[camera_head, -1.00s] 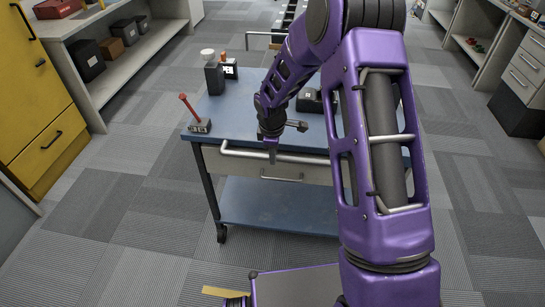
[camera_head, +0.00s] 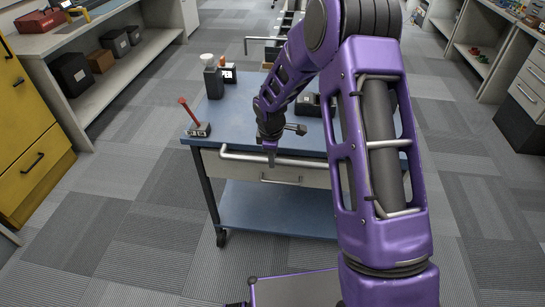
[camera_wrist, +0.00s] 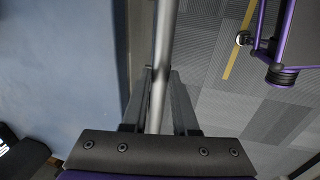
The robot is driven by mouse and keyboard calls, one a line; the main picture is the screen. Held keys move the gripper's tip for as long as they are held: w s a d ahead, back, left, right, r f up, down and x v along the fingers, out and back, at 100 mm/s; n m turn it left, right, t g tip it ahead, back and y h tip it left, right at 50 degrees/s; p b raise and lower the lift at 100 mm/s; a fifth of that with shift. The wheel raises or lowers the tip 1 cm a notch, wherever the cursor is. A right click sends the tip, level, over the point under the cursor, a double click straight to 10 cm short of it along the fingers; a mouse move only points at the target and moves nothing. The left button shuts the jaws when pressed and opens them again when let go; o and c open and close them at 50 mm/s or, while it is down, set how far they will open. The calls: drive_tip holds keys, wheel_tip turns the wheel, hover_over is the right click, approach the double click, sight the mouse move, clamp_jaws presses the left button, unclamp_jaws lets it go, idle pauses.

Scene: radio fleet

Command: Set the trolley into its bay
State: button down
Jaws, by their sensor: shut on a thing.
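The trolley (camera_head: 236,117) has a blue top, a blue lower shelf, a drawer and a front push handle (camera_head: 305,162). It stands upright on castors in front of me. My gripper (camera_head: 271,157) reaches down to the handle near its left part. In the wrist view my gripper (camera_wrist: 160,82) has a finger on each side of the handle bar (camera_wrist: 161,60) and is shut on it. The trolley's blue top (camera_wrist: 60,60) lies to the left there. A yellow floor line (camera_wrist: 240,42) shows on the right; I cannot tell whether it marks the bay.
The trolley carries a red-handled device (camera_head: 196,122), a dark radio (camera_head: 213,82) and other small items. A yellow cabinet (camera_head: 28,130) and a shelf unit (camera_head: 118,82) line the left. Grey drawers (camera_head: 528,78) stand at the right. Carpet is free on both sides.

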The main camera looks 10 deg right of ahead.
drive_tip(key=shift+w+d, duration=0.1)
drive_tip(key=shift+w, duration=0.1)
drive_tip(key=c, duration=0.7)
unclamp_jaws()
drive_tip(key=s+r, duration=0.1)
drive_tip(key=r, duration=0.4)
drive_tip(key=s+r+p, duration=0.1)
drive_tip(key=r, duration=0.5)
drive_tip(key=s+a+r+p, duration=0.1)
drive_tip(key=r, duration=0.5)
drive_tip(key=shift+s+r, duration=0.1)
drive_tip(key=shift+s, duration=0.1)
